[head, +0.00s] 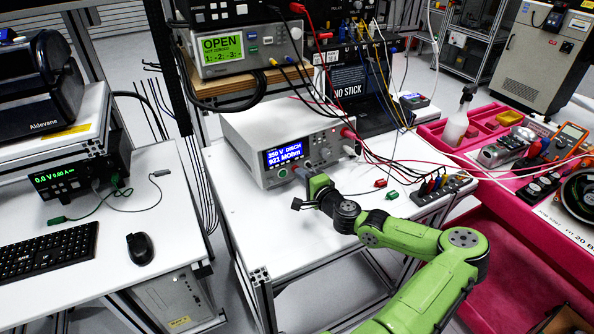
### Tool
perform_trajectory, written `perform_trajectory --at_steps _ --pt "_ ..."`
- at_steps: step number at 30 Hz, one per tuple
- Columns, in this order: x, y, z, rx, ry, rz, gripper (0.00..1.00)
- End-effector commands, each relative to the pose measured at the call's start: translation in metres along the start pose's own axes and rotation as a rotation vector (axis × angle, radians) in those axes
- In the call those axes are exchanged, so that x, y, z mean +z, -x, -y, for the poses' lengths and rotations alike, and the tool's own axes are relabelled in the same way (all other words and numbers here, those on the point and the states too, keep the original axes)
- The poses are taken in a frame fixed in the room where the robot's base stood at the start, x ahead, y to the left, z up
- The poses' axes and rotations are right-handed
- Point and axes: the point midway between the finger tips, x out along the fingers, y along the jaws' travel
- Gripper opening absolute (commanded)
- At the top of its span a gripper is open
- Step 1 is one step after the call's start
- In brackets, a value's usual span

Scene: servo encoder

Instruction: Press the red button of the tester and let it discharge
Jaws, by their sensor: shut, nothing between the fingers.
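The tester (245,160) is a light grey box on the white bench. Its blue display (284,155) reads "250 V DISCH" and a value in MOhm. Red and white leads plug into the right of its front.
A meter showing "OPEN" (223,49) stands on a shelf above. Several leads run right to a terminal strip (440,189). Loose red (380,183) and green clips (392,195) lie on the bench. A pink tray cart (515,240) stands right; the bench's front left is clear.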

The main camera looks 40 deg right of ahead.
Motion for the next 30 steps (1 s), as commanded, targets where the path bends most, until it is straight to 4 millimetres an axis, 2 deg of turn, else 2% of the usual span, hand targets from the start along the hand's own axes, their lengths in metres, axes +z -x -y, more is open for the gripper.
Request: perform_trajectory --at_steps 6,14,30 --pt "0.000 0.012 0.000 0.001 0.000 -0.001 0.00" --pt "-0.001 0.013 0.000 0.001 0.000 -0.002 0.00" --pt "-0.001 0.074 -0.001 0.002 0.001 -0.002 0.00"
